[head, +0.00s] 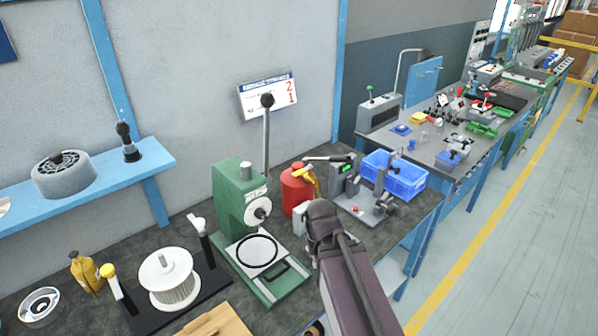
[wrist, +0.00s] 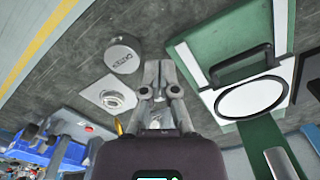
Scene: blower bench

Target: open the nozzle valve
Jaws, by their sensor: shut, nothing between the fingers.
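I cannot tell for sure which part is the nozzle valve. A red canister (head: 294,192) with a yellow handle-like fitting (head: 306,180) stands upright on the bench behind my gripper. A light square block with a round metal fitting (wrist: 115,98) lies left of my fingers in the wrist view. A small light block (head: 300,218), perhaps the same one, shows beside my gripper in the head view. My gripper (wrist: 158,68) is shut and empty, pointing down over the dark bench top. In the head view my gripper (head: 323,215) hides part of the bench; contact is not visible.
A green press (head: 241,205) with a tall lever stands left of my gripper. A grey round cap (wrist: 124,54) lies near my fingers.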

